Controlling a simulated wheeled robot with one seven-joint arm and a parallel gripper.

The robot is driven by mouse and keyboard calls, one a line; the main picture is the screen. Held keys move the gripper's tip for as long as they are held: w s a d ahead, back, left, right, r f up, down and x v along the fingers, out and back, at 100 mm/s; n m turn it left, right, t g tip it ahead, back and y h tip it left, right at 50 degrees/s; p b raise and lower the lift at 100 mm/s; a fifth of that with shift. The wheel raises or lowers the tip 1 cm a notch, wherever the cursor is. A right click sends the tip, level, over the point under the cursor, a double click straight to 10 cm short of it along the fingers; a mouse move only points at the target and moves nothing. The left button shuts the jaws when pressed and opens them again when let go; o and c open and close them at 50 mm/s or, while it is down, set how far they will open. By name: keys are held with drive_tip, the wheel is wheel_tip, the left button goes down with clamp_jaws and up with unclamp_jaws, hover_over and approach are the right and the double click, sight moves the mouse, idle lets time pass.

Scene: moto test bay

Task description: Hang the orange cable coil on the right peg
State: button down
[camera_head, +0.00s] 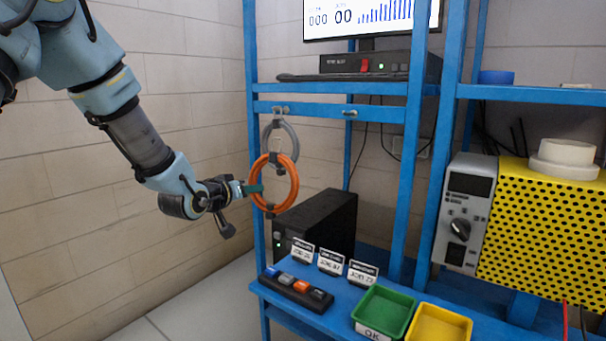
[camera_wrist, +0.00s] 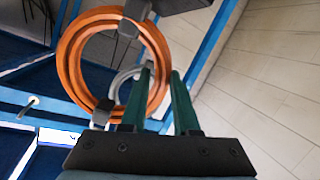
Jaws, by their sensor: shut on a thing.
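The orange cable coil (camera_head: 293,183) is upright in front of the blue rack in the head view, with dark ties at its top and bottom. My gripper (camera_head: 258,188) is shut on the coil's left side. In the wrist view, the green fingers (camera_wrist: 161,75) stand on either side of the orange coil's rim (camera_wrist: 68,60). The right peg (camera_head: 350,113) is on the blue crossbar, above and to the right of the coil, and looks empty. It also shows in the wrist view (camera_wrist: 30,104), apart from the coil.
A grey coil (camera_head: 293,143) hangs on the left peg (camera_head: 281,110), partly behind the orange one. A black box (camera_head: 325,222) stands below. A blue bench holds label cards (camera_head: 331,261), a green bin (camera_head: 384,312) and a yellow bin (camera_head: 440,325). Rack posts (camera_head: 409,170) flank the opening.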

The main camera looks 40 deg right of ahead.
drive_tip(key=s+d+r+m+g+h+b, duration=0.2)
drive_tip(key=s+d+r+m+g+h, duration=0.15)
drive_tip(key=s+d+r, duration=0.65)
drive_tip(key=w+d+f, duration=0.1)
drive_tip(key=d+f, duration=0.2)
drive_tip(key=d, duration=0.5)
drive_tip(key=shift+w+f+n+t+h, duration=0.2)
drive_tip(key=shift+w+n+t+h, duration=0.15)
drive_tip(key=shift+t, duration=0.1)
idle(0.4)
idle(0.5)
drive_tip(key=c, duration=0.6)
unclamp_jaws()
drive_tip(key=shift+f, duration=0.1)
